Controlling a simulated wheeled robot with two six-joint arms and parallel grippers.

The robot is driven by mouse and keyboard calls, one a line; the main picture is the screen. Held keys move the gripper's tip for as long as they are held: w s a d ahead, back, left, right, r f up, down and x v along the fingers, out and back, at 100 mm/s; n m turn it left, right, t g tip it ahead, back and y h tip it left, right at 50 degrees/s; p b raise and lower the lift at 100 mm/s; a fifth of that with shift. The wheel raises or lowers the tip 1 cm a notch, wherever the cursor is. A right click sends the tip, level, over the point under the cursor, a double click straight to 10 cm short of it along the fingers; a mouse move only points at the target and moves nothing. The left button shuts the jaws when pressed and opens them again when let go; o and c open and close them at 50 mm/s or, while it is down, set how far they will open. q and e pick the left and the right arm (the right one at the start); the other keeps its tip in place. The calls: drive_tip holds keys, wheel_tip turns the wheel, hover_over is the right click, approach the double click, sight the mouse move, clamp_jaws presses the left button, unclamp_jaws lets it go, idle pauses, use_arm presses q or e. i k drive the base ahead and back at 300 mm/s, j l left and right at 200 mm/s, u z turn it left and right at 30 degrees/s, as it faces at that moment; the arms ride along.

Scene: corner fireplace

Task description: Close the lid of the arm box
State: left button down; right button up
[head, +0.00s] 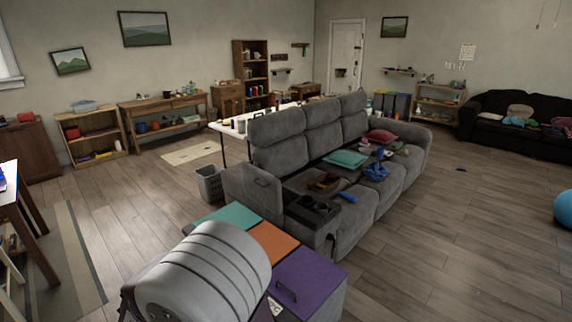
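The grey sofa (376,196) stands in the middle of the room. At its near end is the arm box (312,209), a dark compartment that looks open at the top. A grey panel with a small dark handle (252,188) stands raised at its left side and looks like its lid. The inside of the box is too small to make out clearly. Neither of my grippers is in view.
A low cabinet with teal, orange and purple (306,279) tops stands close in front of the sofa. A grey ribbed rounded shape fills the bottom; I cannot tell whether it is mine. A grey bin (209,184) stands left of the sofa. The floor right is mostly clear.

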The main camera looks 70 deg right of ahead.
sight(259, 190)
drive_tip(key=i+l+z, duration=0.2)
drive_tip(key=i+z, duration=0.25)
drive_tip(key=i, duration=0.25)
drive_tip(key=i+z, duration=0.45)
drive_tip(key=i, duration=0.25)
drive_tip(key=i+j+z, duration=0.3)
drive_tip(key=i+z, duration=0.15)
drive_tip(key=i, duration=0.25)
drive_tip(key=i+z, duration=0.2)
drive_tip(key=z, duration=0.2)
drive_tip(key=i+z, duration=0.2)
drive_tip(key=z, duration=0.2)
drive_tip(key=i+z, duration=0.15)
drive_tip(key=z, duration=0.25)
drive_tip(key=i+j+z, duration=0.1)
drive_tip(key=z, duration=0.3)
drive_tip(key=i+j+z, duration=0.2)
drive_tip(key=z, duration=0.2)
drive_tip(key=i+z, duration=0.3)
